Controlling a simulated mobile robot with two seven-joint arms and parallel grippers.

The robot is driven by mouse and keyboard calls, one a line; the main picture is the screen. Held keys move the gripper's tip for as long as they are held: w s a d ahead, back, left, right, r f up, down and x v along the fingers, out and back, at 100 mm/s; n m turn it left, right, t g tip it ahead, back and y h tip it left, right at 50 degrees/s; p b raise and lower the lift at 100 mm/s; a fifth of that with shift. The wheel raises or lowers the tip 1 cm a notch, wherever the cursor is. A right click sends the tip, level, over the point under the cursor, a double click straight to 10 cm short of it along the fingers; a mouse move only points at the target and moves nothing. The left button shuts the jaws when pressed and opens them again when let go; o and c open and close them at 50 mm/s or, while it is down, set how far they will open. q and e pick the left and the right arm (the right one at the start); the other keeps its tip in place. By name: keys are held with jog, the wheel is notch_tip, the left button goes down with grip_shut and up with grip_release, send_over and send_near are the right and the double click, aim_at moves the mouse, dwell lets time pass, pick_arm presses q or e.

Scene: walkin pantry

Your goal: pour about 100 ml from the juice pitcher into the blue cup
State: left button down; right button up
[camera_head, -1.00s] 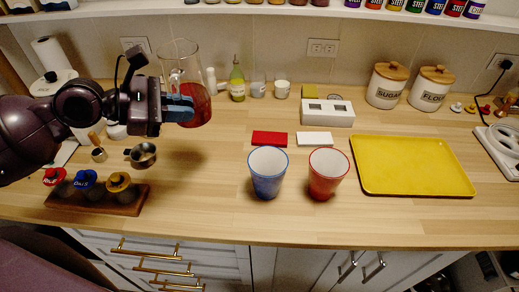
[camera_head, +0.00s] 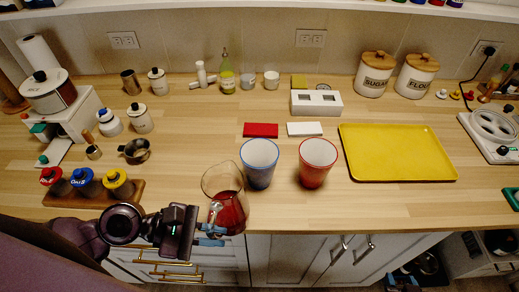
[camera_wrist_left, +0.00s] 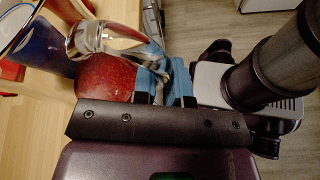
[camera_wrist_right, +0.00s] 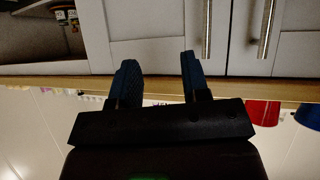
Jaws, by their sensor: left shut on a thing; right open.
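The juice pitcher (camera_head: 232,208) is clear glass with red juice in its lower part. It is held at the counter's front edge, just left of and in front of the blue cup (camera_head: 260,164). My left gripper (camera_head: 212,236) is shut on the pitcher's handle; the left wrist view shows its blue fingers (camera_wrist_left: 165,82) beside the red juice. The blue cup stands upright and shows no juice in it. A red cup (camera_head: 317,163) stands to its right. My right gripper (camera_wrist_right: 157,80) is open and empty in its wrist view, in front of white cabinet doors.
A yellow tray (camera_head: 397,152) lies to the right of the cups. A wooden rack of lidded jars (camera_head: 92,196) stands left of the pitcher.

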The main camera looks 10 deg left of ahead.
pick_arm(q)
jog(key=shift+s+d+f+m+g, duration=0.1)
jog(key=shift+s+d+m+g, duration=0.05)
jog(key=shift+s+m+g, duration=0.2)
jog(key=shift+s+f+m+g, duration=0.1)
jog(key=shift+s+m+g, duration=0.05)
jog(key=shift+m+g, duration=0.4)
pick_arm(e)
jog(key=shift+w+a+r, duration=0.1)
jog(key=shift+w+r, duration=0.25)
jog(key=shift+w, duration=0.15)
jog(key=shift+s, duration=0.1)
